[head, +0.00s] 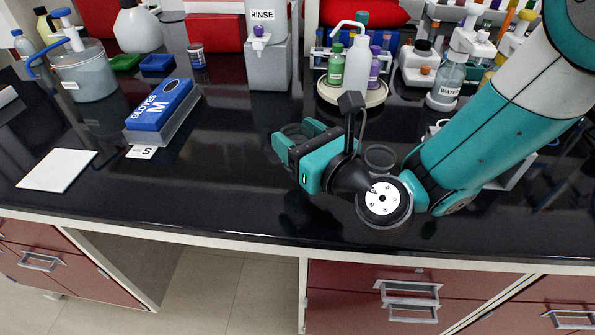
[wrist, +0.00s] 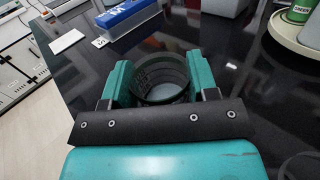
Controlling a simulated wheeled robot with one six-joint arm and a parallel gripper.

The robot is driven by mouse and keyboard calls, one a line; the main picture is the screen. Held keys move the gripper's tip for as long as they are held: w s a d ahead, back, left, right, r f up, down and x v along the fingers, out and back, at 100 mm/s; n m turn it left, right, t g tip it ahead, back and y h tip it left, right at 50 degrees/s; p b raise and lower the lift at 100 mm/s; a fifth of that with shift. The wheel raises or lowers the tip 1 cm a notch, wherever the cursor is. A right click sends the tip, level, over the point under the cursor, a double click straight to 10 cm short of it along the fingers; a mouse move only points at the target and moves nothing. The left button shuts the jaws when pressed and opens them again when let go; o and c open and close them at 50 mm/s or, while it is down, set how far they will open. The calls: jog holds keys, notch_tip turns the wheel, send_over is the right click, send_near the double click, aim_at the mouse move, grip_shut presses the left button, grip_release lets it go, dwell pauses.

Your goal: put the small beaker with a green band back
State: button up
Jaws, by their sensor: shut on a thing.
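My gripper (head: 297,137) is over the middle of the black counter, its teal fingers pointing to the back left. It is shut on a small clear beaker (wrist: 162,84), whose round open mouth shows between the two fingers in the wrist view. In the head view only part of the beaker's glass (head: 290,131) shows, the rest being behind the fingers. The beaker looks upright and empty. The glass looks dark, with faint markings on its wall; I cannot make out the band's colour. I cannot tell whether its base touches the counter.
A round glass rim (head: 380,156) shows right beside my wrist. A round tray (head: 352,98) with bottles stands behind my gripper. A blue glove box (head: 160,105), a white square pad (head: 57,170) and a grey RINSE bottle stand (head: 268,66) are around.

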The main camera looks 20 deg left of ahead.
jog(key=shift+f+b, duration=1.9)
jog(key=shift+f, duration=0.45)
jog(key=o, duration=1)
jog(key=shift+r, duration=0.1)
